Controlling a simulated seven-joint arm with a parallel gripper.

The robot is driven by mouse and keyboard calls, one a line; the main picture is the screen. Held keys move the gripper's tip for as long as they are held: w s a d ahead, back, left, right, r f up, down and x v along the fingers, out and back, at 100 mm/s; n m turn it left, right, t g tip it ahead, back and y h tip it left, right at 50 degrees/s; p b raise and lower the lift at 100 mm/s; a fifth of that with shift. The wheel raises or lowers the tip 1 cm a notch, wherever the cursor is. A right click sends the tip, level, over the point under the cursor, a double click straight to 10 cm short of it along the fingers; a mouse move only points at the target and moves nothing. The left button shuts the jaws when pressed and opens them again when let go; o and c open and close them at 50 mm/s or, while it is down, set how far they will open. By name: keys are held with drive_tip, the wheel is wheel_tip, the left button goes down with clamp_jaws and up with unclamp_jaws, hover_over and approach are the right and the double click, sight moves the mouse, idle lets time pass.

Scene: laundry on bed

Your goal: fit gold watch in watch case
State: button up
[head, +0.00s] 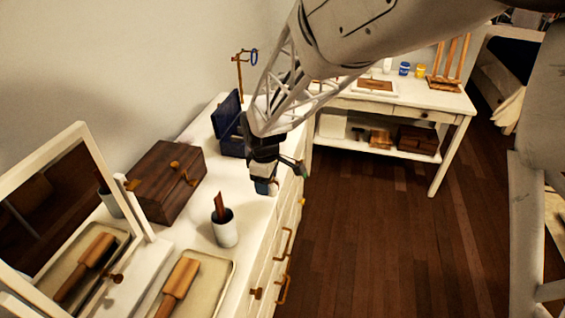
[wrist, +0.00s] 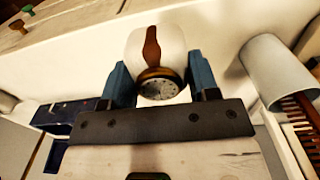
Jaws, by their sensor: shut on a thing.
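The gold watch (wrist: 160,84) has a gold rim, a dial and a brown strap wrapped around a white cushion-like form (wrist: 175,42). It shows in the wrist view between the two blue fingers of my gripper (wrist: 161,80), which is shut on it. In the head view my gripper (head: 267,187) is over the front edge of the white dresser, and the watch cannot be made out. The dark blue watch case (head: 229,128) stands open on the dresser, beyond my gripper. A dark blue part of it appears at the left in the wrist view (wrist: 62,113).
A white cup (head: 225,232) with a brown-handled item stands on the dresser (head: 203,207), nearer than my gripper. A wooden box (head: 158,180) is by the wall, and a brush (head: 180,280) lies in a tray near a mirror (head: 75,200). A thin stand (head: 240,75) rises behind the case.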

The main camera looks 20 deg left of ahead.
drive_tip(key=w+a+r, duration=0.3)
drive_tip(key=w+a, duration=0.6)
drive_tip(key=w, duration=0.2)
drive_tip(key=w+a+r, duration=0.4)
drive_tip(key=w+a, duration=0.5)
drive_tip(key=w, duration=0.1)
drive_tip(key=shift+w+a+r, duration=0.25)
drive_tip(key=shift+w+a, duration=0.1)
drive_tip(key=shift+w, duration=0.05)
drive_tip(key=shift+f, duration=0.25)
drive_tip(key=shift+f, duration=3.25)
drive_tip(key=shift+f, duration=0.85)
drive_tip(key=o, duration=1)
drive_tip(key=shift+o, duration=0.2)
wheel_tip(320, 180, up, 8)
drive_tip(key=shift+f, duration=0.1)
